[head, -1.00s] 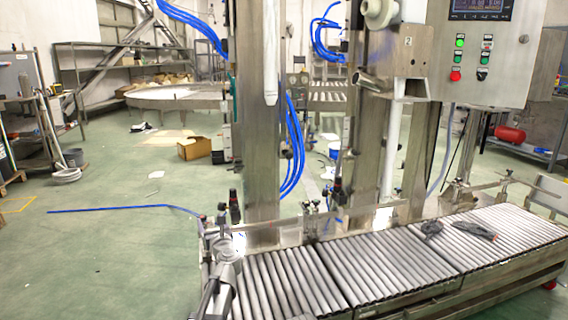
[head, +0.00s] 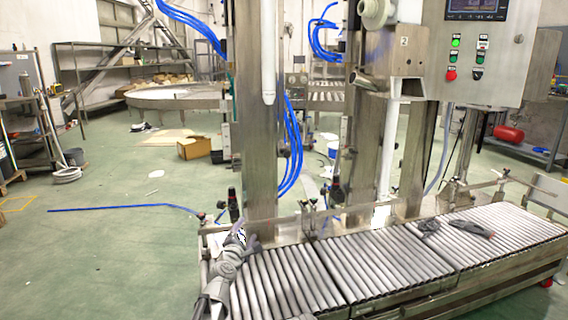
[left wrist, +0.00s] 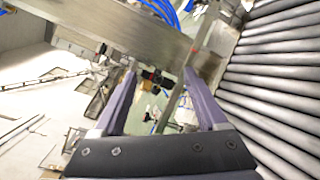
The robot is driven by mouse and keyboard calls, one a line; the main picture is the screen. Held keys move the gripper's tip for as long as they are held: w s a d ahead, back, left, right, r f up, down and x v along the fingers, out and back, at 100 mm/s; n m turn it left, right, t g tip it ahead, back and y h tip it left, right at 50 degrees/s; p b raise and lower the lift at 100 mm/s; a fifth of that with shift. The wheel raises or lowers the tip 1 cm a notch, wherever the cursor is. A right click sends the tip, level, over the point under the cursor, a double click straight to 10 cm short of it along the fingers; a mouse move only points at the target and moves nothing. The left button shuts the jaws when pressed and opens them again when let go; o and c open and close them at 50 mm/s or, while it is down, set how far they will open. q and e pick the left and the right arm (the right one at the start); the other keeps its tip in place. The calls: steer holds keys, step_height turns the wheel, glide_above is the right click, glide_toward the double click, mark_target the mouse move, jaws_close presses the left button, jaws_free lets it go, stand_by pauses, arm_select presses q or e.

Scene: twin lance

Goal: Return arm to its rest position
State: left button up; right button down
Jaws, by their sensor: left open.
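My left gripper (head: 247,238) is at the near left end of the roller conveyor in the head view, beside the foot of the steel column. Its two purple-grey fingers are apart in the left wrist view (left wrist: 160,85), with nothing between them. My left arm comes up from the bottom edge of the head view, over the conveyor's left end. My right gripper is in neither view.
The roller conveyor (head: 375,262) runs to the right, with a dark tool-like object (head: 472,229) lying on it. Steel columns (head: 257,120) stand behind it. A control box (head: 482,55) hangs at upper right. The green floor at left is mostly clear.

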arm_select(q)
steer(key=s+d+f+m+g+h, duration=0.1)
steer(key=s+d+f+m+g, duration=0.1)
steer(key=s+f+m+g, duration=0.45)
steer(key=s+d+f+m+g+h, duration=0.1)
steer(key=s+d+f+m+g, duration=0.15)
steer(key=s+f+m, duration=0.6)
steer(key=s+a+f+m+g+y, duration=0.2)
steer(key=s+a+m+g, duration=0.2)
steer(key=s, duration=0.5)
steer(key=s+a+f+m+g+y, duration=0.3)
steer(key=s+a+m, duration=0.15)
steer(key=s, duration=0.35)
steer(key=s+d+r+m+g+y+p, duration=0.1)
steer(key=s+d+r+m+p, duration=0.15)
steer(key=d, duration=0.25)
steer(key=s+d+r+m+p, duration=0.1)
steer(key=s+d+r+p, duration=0.2)
steer(key=d+r+p, duration=0.15)
step_height(320, 180, up, 36)
steer(key=p, duration=3.6)
steer(key=shift+d, duration=0.3)
steer(key=shift+f, duration=0.15)
